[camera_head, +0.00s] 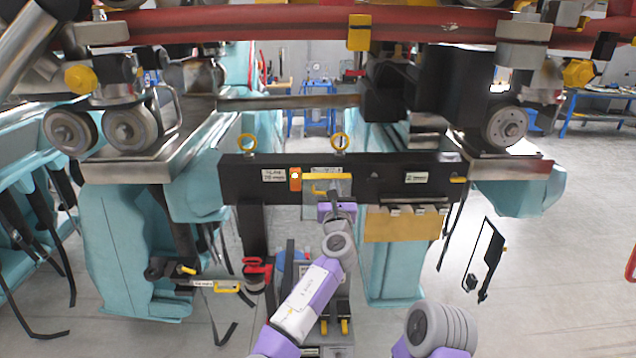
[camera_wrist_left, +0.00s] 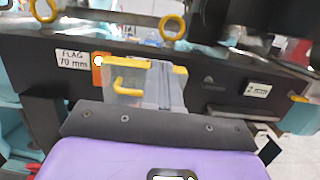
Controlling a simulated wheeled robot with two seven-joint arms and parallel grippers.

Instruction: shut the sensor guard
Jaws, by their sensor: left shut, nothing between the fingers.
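The sensor guard (camera_head: 342,186) is a grey, partly clear panel with a yellow top edge and a yellow handle, on the front of the black beam. It also shows in the left wrist view (camera_wrist_left: 122,99). An orange sensor block (camera_head: 295,179) with a bright spot sits at the guard's left edge and is uncovered. It shows in the left wrist view (camera_wrist_left: 98,72) too. My left gripper (camera_head: 333,194) is shut and empty, in front of the guard's lower middle. I cannot tell whether it touches the guard. My right gripper is out of view.
The black beam (camera_head: 240,188) carries a "FLAG 70 mm" label (camera_head: 275,175) and two yellow rings (camera_head: 340,142) on top. A tan notched block (camera_head: 404,224) hangs below right. A red rail (camera_head: 280,26) crosses above. Open floor (camera_head: 540,290) lies to the right.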

